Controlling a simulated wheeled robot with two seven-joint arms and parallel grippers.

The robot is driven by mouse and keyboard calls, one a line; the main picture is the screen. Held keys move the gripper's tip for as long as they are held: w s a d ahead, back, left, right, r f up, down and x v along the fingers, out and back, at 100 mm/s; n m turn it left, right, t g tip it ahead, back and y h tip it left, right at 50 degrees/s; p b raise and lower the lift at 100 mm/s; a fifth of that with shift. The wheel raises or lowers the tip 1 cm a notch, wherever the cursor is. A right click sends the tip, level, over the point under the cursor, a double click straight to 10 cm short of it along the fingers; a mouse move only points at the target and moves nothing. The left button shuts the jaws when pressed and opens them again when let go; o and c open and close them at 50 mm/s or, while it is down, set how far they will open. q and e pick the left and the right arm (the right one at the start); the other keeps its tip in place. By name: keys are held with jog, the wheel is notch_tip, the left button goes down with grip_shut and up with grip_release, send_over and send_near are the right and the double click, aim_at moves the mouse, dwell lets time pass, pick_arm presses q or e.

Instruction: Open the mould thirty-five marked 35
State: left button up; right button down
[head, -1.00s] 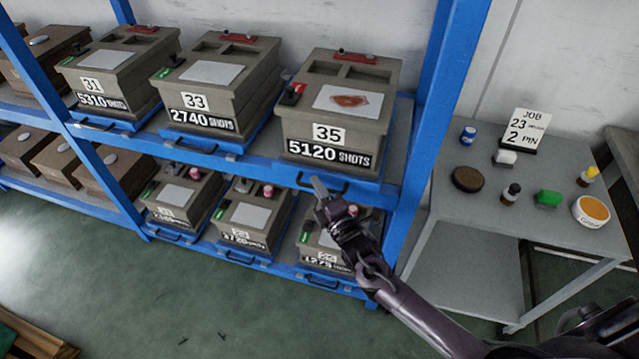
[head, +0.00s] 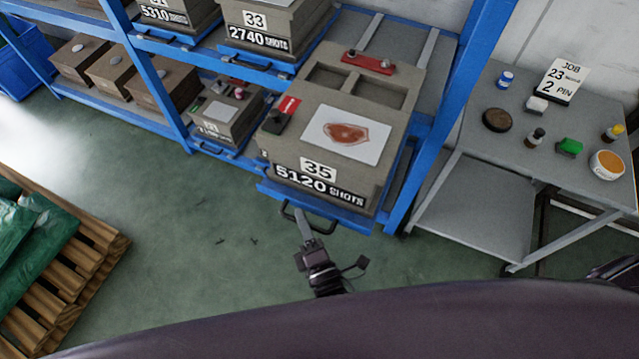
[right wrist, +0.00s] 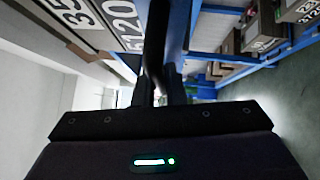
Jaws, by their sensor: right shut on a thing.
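The mould marked 35 (head: 280,150) is a grey-brown box with a "5120 SHOTS" plate, a white sheet with a reddish picture on top and a red bar (head: 367,62) at its back. It sits on a blue pull-out tray (head: 345,218) that stands out from the shelf. My right gripper (head: 304,226) is shut on the tray's black handle (head: 325,226), below the mould's front. The right wrist view shows the dark handle bar (right wrist: 157,45) between my fingers (right wrist: 160,92), with the 35 and 5120 labels at upper left. My left gripper is not in view.
Mould 33 (head: 285,22) stands left on the same blue rack, with bare rails (head: 425,50) behind mould 35. A grey table (head: 475,170) with a job card (head: 562,78) and small items is at right.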

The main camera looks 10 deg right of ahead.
jog(key=s+a, duration=0.4)
jog(key=s, duration=0.3)
jog(key=shift+a, duration=0.4)
jog(key=c, duration=1.5)
grip_release()
jog(key=shift+d, duration=0.1)
